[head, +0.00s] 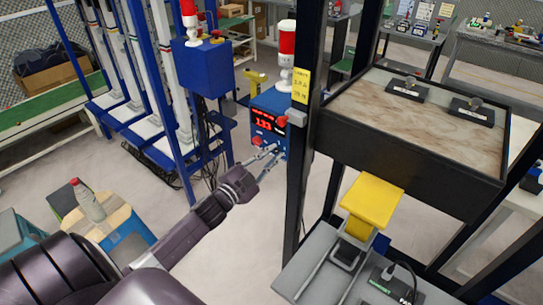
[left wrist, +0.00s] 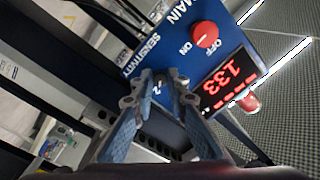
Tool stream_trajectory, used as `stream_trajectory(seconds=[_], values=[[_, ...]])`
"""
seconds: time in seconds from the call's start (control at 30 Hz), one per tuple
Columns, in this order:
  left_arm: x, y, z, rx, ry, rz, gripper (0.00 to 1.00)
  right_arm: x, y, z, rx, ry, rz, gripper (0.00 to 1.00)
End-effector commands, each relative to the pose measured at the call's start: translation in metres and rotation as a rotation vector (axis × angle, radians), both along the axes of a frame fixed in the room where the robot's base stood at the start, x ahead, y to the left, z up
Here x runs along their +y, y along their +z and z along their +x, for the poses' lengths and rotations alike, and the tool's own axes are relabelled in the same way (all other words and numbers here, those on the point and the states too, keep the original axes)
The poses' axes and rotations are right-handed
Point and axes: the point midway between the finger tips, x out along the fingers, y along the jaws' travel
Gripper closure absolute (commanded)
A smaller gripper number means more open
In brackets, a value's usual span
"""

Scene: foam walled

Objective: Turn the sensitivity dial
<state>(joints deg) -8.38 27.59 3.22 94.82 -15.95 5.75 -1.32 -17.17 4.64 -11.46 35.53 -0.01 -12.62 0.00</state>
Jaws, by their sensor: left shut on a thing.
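The blue control box (head: 260,104) is mounted beside a black post, with a lit red display (head: 267,123) reading 133. In the left wrist view its blue face (left wrist: 185,35) carries SENSITIVITY and MAIN labels, and the red MAIN knob (left wrist: 206,36) stands by the OFF and ON marks. My left gripper (head: 272,154) is at the lower part of the box. In the left wrist view its fingertips (left wrist: 161,84) are closed in under the SENSITIVITY label, around the dial there. The dial is mostly hidden between the fingers. My right gripper is out of view.
A black frame with a brown-topped tray (head: 425,115) stands to the right, with a yellow pad (head: 372,202) below it. A red-and-white signal light (head: 287,45) rises above the box. A small stool with a bottle (head: 88,203) stands lower left.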

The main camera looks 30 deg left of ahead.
Motion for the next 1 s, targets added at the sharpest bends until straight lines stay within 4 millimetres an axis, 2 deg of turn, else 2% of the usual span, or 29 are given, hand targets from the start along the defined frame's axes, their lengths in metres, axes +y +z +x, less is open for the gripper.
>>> stream_trajectory(seconds=[0.3,0.77,0.8,0.93,1.0], values=[[-0.0003,0.0001,-0.0001,-0.008,-0.001,0.094,1.00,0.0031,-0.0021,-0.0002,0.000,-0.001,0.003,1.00],[-0.0003,0.0001,-0.0001,-0.008,-0.001,0.105,1.00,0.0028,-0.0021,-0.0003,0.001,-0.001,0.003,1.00],[-0.0003,0.0001,-0.0001,-0.008,-0.001,0.105,0.84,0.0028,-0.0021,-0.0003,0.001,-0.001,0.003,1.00],[-0.0003,0.0000,-0.0001,-0.008,-0.001,0.104,0.70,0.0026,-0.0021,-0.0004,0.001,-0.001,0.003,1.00],[-0.0003,0.0000,-0.0001,-0.008,-0.001,0.104,0.68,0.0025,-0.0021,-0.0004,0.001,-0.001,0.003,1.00]])
